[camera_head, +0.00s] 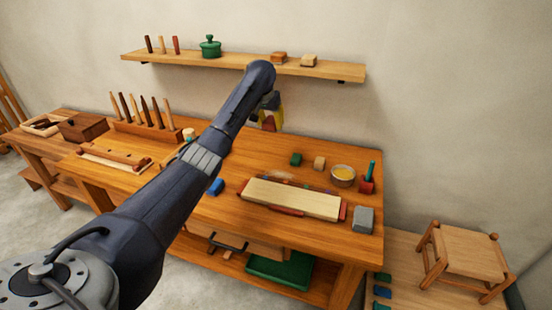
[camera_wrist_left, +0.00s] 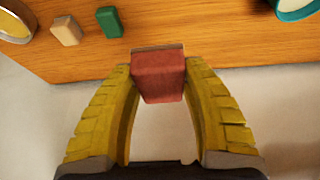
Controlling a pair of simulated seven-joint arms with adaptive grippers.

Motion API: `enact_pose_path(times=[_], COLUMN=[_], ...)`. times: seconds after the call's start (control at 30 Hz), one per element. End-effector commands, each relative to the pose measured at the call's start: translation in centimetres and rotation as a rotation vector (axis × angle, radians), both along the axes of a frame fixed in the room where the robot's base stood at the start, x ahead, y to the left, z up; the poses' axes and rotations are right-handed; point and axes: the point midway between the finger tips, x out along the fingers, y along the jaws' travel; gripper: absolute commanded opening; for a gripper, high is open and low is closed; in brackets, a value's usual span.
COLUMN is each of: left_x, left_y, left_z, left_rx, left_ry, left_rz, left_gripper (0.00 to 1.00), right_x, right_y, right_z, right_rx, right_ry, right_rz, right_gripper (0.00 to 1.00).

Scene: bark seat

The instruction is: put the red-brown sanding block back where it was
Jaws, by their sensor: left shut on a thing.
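The red-brown sanding block (camera_wrist_left: 158,75) is gripped between my left gripper's two yellow fingers in the left wrist view. In the head view my left gripper (camera_head: 268,118) is in the air over the back part of the workbench (camera_head: 225,215), below the wall shelf (camera_head: 235,65); the block is a small dark red patch low between the fingers, partly hidden. The shelf holds an orange-brown block (camera_head: 279,57) and a pale block (camera_head: 309,61) at its right part. My right gripper is not in view.
On the bench are a green block (camera_head: 296,159), a tan block (camera_head: 319,163), a bowl (camera_head: 343,175), a pale board (camera_head: 291,199) and a grey block (camera_head: 363,219). A green pot (camera_head: 210,46) stands on the shelf. A peg rack (camera_head: 148,131) stands at left.

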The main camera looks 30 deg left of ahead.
Motion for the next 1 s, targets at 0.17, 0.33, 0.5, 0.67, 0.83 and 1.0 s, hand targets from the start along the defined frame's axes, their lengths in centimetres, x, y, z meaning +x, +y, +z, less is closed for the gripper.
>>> enact_pose_path(times=[0.17,0.33,0.5,0.67,0.83,1.0], left_x=[-0.1,-0.1,0.0,0.0,0.0,0.0], left_y=[0.0,0.0,-0.1,-0.1,-0.1,-0.1], left_z=[-4.4,-7.9,-10.5,-11.6,-12.5,-14.6], left_rx=[0.001,0.001,0.0,0.0,0.001,-0.001], left_ry=[0.004,0.003,0.001,0.0,0.001,0.002], left_rz=[-0.001,-0.001,-0.001,-0.002,-0.002,-0.001], left_gripper=[0.1,0.1,0.1,0.1,0.1,0.1], right_x=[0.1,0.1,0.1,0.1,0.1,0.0], right_y=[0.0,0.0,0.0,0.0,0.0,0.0], right_z=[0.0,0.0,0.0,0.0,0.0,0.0], right_rx=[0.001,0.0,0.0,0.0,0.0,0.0], right_ry=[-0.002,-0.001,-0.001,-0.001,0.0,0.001], right_rz=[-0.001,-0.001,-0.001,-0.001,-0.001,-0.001], right_gripper=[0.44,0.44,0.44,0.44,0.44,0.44])
